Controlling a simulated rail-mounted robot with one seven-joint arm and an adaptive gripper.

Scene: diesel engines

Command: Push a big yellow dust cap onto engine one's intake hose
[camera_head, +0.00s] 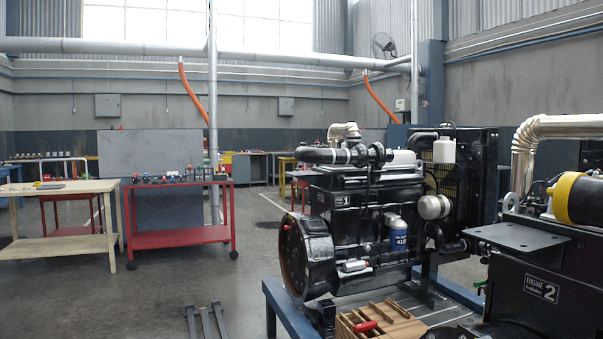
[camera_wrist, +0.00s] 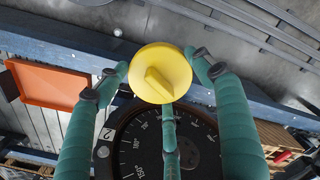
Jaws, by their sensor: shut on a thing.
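A big round yellow dust cap (camera_wrist: 173,58) with a raised grip bar on its face is in the wrist view. My gripper (camera_wrist: 161,74), with green padded fingers, is shut on it, one finger on each side and a third below. In the head view, the engine (camera_head: 365,215) in the middle has a black hose (camera_head: 318,155) near its top, its end toward the left. I cannot tell whether this is engine one's intake hose. My gripper and the held cap do not show in the head view, and no hose mouth is clear in the wrist view.
A black degree dial (camera_wrist: 140,135) shows behind the fingers in the wrist view. The head view has an engine labelled 2 (camera_head: 542,288) at right and a wooden crate (camera_head: 385,327) in front.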

